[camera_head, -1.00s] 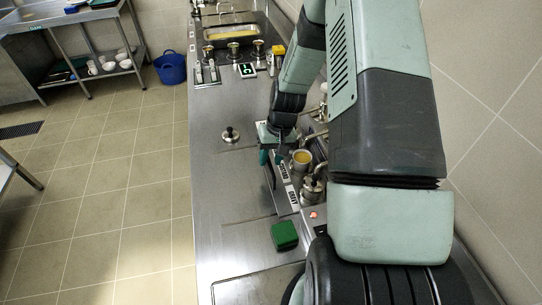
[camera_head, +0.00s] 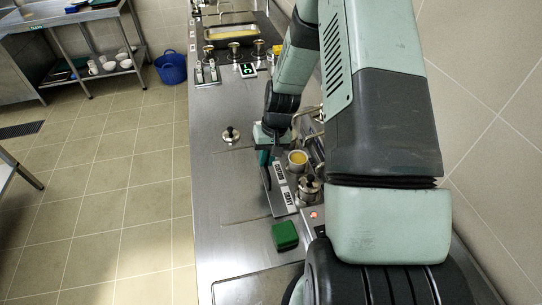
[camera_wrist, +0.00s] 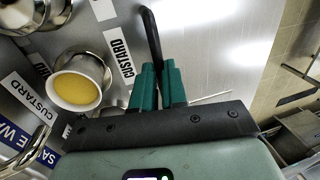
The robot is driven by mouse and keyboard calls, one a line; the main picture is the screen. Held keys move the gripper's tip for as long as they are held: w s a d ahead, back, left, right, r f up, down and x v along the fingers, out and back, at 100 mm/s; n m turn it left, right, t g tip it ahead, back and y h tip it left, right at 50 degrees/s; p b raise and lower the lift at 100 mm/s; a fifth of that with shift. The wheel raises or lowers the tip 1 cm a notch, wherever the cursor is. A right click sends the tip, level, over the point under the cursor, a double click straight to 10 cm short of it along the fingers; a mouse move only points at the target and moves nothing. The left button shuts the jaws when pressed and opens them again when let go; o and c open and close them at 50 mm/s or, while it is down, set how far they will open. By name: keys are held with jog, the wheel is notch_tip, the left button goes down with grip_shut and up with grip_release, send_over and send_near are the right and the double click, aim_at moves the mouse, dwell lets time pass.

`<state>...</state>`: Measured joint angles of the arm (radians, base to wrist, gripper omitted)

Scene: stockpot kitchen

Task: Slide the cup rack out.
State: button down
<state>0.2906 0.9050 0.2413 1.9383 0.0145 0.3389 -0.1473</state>
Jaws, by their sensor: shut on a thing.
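The cup rack has a label-bearing front (camera_head: 281,190) at the wall side of the steel counter. It carries a white cup of yellow custard (camera_head: 298,158) and a lidded metal pot (camera_head: 308,187). My gripper (camera_head: 265,158) is at its left edge, shut on the rack's black bar handle (camera_wrist: 152,38). In the wrist view the bar runs up from between the teal fingers (camera_wrist: 160,75). The custard cup (camera_wrist: 77,88) and a "CUSTARD" label (camera_wrist: 118,55) are left of the fingers. My arm hides much of the rack's wall side.
A small lidded metal item (camera_head: 231,134) stands on the counter left of my gripper. A green sponge-like block (camera_head: 285,236) lies nearer. Metal cups (camera_head: 235,52) and a tray (camera_head: 232,34) stand farther back. Bare counter (camera_head: 225,180) lies left of the rack.

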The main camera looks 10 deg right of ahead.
jog(key=a, duration=1.6)
jog(key=shift+a, duration=0.15)
jog(key=c, duration=1.2)
grip_release()
jog(key=shift+o, duration=0.2)
jog(key=shift+r, duration=0.15)
notch_tip(320, 180, up, 10)
jog(key=d, duration=0.2)
jog(key=shift+r, duration=0.2)
jog(key=shift+d, duration=0.1)
